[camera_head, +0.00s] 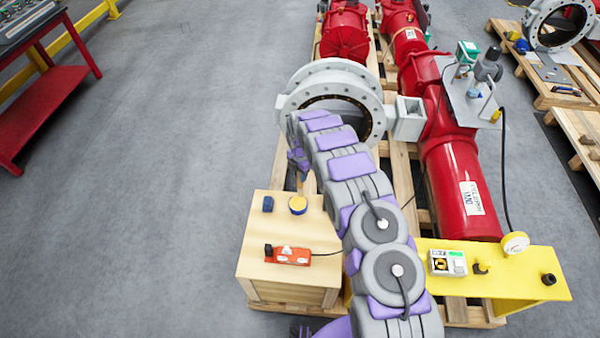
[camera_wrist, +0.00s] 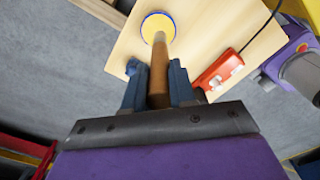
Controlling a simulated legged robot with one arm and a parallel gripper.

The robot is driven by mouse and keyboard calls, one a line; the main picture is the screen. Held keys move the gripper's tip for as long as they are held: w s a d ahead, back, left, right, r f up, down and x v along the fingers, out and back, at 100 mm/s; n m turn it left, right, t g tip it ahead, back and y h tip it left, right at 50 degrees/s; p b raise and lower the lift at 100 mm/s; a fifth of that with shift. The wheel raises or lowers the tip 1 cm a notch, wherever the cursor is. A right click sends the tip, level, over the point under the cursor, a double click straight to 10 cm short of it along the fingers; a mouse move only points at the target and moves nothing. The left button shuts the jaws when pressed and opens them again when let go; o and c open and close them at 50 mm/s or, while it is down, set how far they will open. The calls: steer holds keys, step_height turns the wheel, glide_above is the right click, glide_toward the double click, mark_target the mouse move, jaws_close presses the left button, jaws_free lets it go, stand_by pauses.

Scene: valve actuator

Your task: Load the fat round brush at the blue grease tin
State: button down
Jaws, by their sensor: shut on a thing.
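The blue grease tin (camera_head: 298,204), a round tin with a yellow top, stands on the wooden box. It also shows in the wrist view (camera_wrist: 151,20), with a blue rim around yellow grease. My gripper (camera_wrist: 158,85) is shut on the brown handle of the brush (camera_wrist: 159,68). The brush points away from the gripper and its far end overlaps the tin. Whether the bristles touch the grease I cannot tell. In the head view my gripper (camera_head: 298,160) is above and behind the tin, partly hidden by my arm.
The wooden box (camera_head: 258,238) also carries a small blue item (camera_head: 267,203) and an orange-red device (camera_head: 288,255) with a cable. The grey flanged ring (camera_head: 292,106) and red actuator (camera_head: 450,165) stand close by. Open grey floor lies to the left.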

steer(key=f+b, duration=0.1)
steer(key=f, duration=0.1)
steer(key=a+f+b, duration=0.1)
steer(key=f, duration=0.2)
steer(key=shift+a+f, duration=0.15)
steer(key=shift+f, duration=0.1)
steer(key=shift+d, duration=0.4)
steer(key=shift+a, duration=0.4)
